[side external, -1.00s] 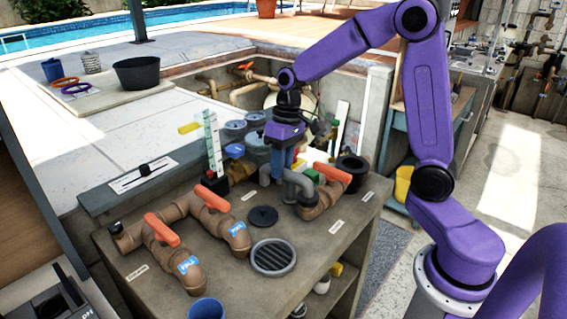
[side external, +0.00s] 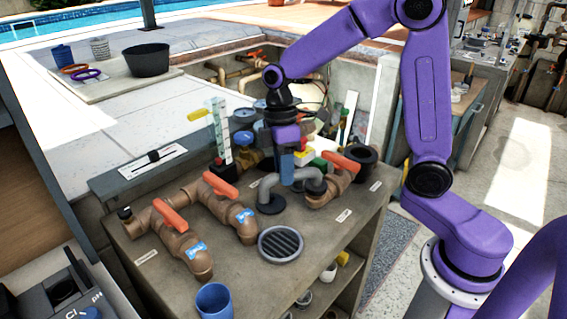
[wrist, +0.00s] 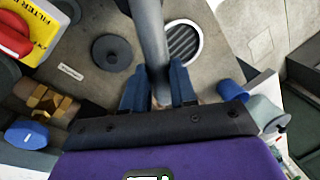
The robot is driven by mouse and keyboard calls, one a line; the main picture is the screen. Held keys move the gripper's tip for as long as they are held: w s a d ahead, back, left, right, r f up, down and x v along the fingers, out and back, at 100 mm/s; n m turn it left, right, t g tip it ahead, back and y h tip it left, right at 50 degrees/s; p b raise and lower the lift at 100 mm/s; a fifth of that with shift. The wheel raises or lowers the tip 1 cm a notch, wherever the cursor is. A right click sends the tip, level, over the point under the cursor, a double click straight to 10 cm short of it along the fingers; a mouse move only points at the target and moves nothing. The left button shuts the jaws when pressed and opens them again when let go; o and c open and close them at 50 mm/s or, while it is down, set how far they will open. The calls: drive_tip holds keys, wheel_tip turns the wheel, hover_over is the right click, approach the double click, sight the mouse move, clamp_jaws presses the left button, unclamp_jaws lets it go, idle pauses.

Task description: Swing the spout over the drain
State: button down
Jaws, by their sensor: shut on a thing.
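The grey bent spout (side external: 288,176) rises from a brown pipe fitting and points left in the side view. Its outlet end is just above or behind the flat black disc (side external: 272,206). The round drain grate (side external: 281,244) lies in front of the outlet, apart from it. My gripper (side external: 288,172) points down and is shut on the spout. In the wrist view the spout (wrist: 150,35) runs up from between the blue fingers (wrist: 157,88), with the drain (wrist: 183,39) to its right and the black disc (wrist: 112,53) to its left.
Brown pipes with orange handles (side external: 170,214) stand left of the drain, and another orange-handled valve (side external: 343,161) stands right of the spout. A blue cup (side external: 214,300) is at the front edge. A black ring fitting (side external: 361,158) is at the back right.

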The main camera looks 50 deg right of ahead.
drive_tip(key=shift+s+a+r+n+h, duration=0.1)
drive_tip(key=shift+s+a+n+h, duration=0.15)
drive_tip(key=shift+s+n, duration=0.6)
drive_tip(key=shift+s+a+f+n+h, duration=0.15)
drive_tip(key=shift+s+n, duration=0.25)
drive_tip(key=shift+n, duration=0.9)
drive_tip(key=shift+s+a+r+n+h, duration=0.25)
drive_tip(key=shift+s+n, duration=0.4)
drive_tip(key=shift+n, duration=0.4)
drive_tip(key=shift+f, duration=0.1)
drive_tip(key=c, duration=1.2)
unclamp_jaws()
drive_tip(key=shift+s, duration=0.1)
drive_tip(key=w+r, duration=0.1)
drive_tip(key=r, duration=0.4)
drive_tip(key=w+r, duration=0.1)
drive_tip(key=r, duration=0.5)
drive_tip(key=w+r, duration=0.1)
drive_tip(key=r, duration=0.5)
drive_tip(key=shift+w, duration=0.2)
